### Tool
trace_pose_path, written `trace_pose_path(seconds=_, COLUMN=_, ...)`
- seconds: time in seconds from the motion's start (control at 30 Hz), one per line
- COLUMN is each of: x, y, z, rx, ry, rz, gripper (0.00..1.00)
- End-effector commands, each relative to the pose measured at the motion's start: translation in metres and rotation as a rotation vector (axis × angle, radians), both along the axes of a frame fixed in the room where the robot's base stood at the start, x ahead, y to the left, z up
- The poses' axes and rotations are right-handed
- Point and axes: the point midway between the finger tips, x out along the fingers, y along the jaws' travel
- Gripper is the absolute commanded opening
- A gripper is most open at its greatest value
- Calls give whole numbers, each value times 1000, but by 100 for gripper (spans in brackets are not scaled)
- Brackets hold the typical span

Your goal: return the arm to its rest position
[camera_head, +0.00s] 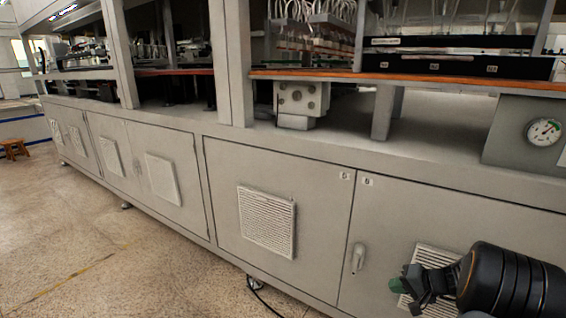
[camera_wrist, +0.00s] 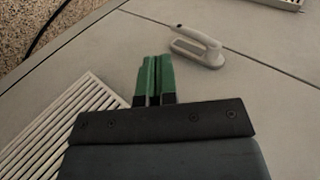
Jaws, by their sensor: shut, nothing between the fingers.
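My gripper (camera_head: 398,285) is at the lower right of the head view, at the end of my black arm. It is in front of the grey cabinet door (camera_head: 400,220) marked 6. In the wrist view my gripper (camera_wrist: 155,68) has green fingers side by side, closed with nothing between them. The door handle (camera_wrist: 198,46) shows beyond the fingertips, apart from them. The same handle appears to the left of my gripper in the head view.
A white vent grille (camera_wrist: 62,130) is left of my fingers in the wrist view. Another vent (camera_head: 266,222) is on the door to the left. A pressure gauge (camera_head: 543,132) is at the upper right. A black cable (camera_head: 264,297) lies on the floor.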

Motion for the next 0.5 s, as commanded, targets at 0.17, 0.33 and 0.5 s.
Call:
trace_pose_path(seconds=0.17, x=-21, y=70, z=136, rx=-134, ry=91, rz=164, gripper=0)
trace_pose_path(seconds=0.33, x=-57, y=125, z=233, rx=-297, ry=160, rz=288, gripper=0)
trace_pose_path(seconds=0.5, x=-99, y=163, z=322, rx=-481, ry=182, rz=376, gripper=0)
